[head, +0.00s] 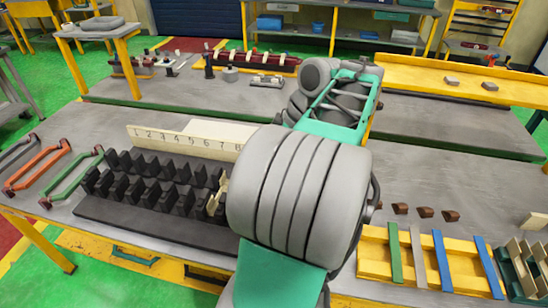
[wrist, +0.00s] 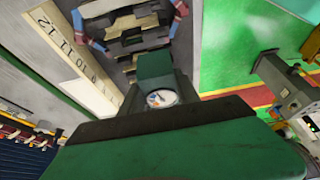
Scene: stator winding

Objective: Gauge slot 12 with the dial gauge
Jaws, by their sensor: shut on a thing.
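The dark stator block (head: 150,190) with its rows of slots lies on the bench in the head view. Behind it stands a cream number board (head: 185,142), readable from 1 to 8; my arm hides the rest. In the wrist view the number board (wrist: 75,55) shows numbers up to 12, beside dark slot teeth (wrist: 135,40). My gripper (wrist: 158,85) is shut on the dial gauge (wrist: 162,98), whose white round face shows in front of a green block. The head view hides the gripper behind my arm. I cannot tell whether the gauge tip touches a slot.
Orange and green coils (head: 35,170) lie at the bench's left. A small cream piece (head: 218,190) stands at the stator's right. Small brown wedges (head: 425,212) and a yellow rack (head: 460,268) with colored strips lie at right. Reddish-blue pieces (wrist: 95,45) flank the teeth in the wrist view.

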